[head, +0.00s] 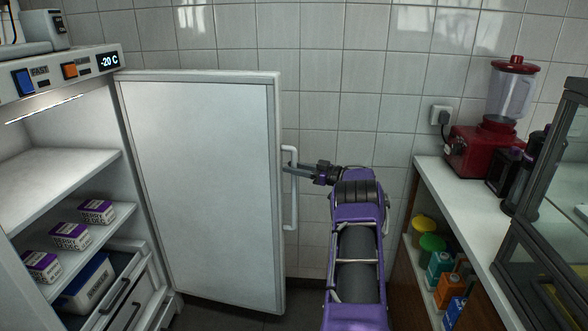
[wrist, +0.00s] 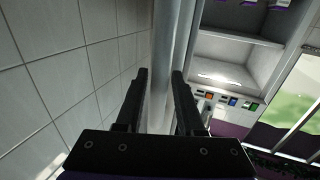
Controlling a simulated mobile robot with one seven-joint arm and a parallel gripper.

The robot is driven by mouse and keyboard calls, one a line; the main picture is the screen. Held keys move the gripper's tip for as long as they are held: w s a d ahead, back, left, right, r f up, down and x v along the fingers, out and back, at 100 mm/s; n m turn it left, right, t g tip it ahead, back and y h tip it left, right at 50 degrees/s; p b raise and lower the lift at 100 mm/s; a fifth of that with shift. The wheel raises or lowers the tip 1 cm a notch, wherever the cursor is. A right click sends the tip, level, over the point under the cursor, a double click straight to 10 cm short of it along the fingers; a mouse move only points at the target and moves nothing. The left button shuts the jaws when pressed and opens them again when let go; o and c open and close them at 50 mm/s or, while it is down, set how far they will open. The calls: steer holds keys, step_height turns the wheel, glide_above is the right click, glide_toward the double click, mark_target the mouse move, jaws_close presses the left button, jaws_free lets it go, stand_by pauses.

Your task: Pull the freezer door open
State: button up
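The freezer door (head: 200,190) stands swung wide open, out to the right of the freezer (head: 60,170), and its pale inner face shows in the head view. A white vertical bar handle (head: 293,215) is at the door's right edge. My gripper (head: 293,170) reaches it from the right, at the handle's upper part. The exact finger contact is hard to see.
Boxes (head: 71,235) stand on a freezer shelf above drawers (head: 125,290). At the right, a counter (head: 465,195) holds a red blender (head: 485,140), with tubs and cartons (head: 440,265) below. The tiled wall (head: 330,60) is close behind the door and handle.

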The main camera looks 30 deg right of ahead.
steer(key=shift+s+d, duration=0.1)
steer(key=p+v, duration=0.1)
steer(key=v, duration=1.6)
steer(key=shift+s, duration=0.15)
